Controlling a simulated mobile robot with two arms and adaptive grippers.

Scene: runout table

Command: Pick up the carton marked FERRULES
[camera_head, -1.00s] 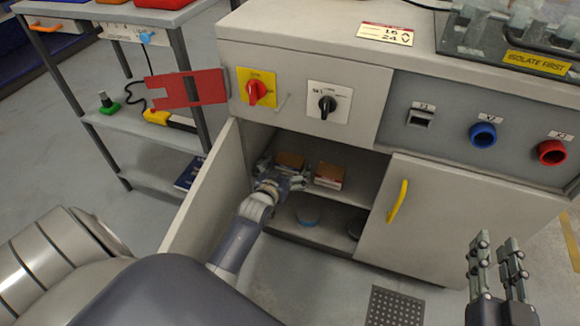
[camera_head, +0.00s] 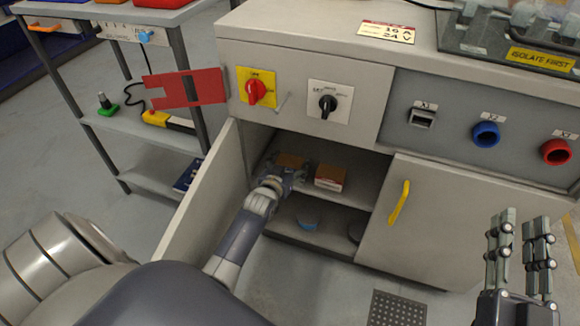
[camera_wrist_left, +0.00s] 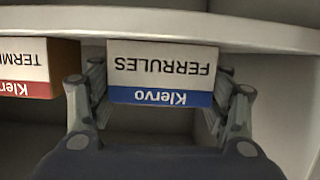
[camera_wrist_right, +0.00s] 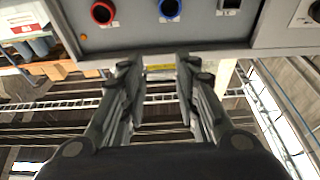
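The FERRULES carton (camera_wrist_left: 162,72), white with a blue Klervo band, appears upside down in the left wrist view. It sits on the upper shelf of the open cabinet; in the head view only its brown top (camera_head: 289,160) shows behind my gripper. My left gripper (camera_head: 287,172) reaches into the cabinet. Its fingers (camera_wrist_left: 160,85) stand open on either side of the carton, close to its sides; firm contact is not visible. My right gripper (camera_head: 521,222) is open and empty in front of the cabinet's right side.
A TERMINALS carton (camera_head: 330,177) with a red band stands beside the FERRULES carton. The open door (camera_head: 205,200) is left of my left arm; the closed door (camera_head: 420,215) has a yellow handle. Round items (camera_head: 308,222) lie on the lower shelf.

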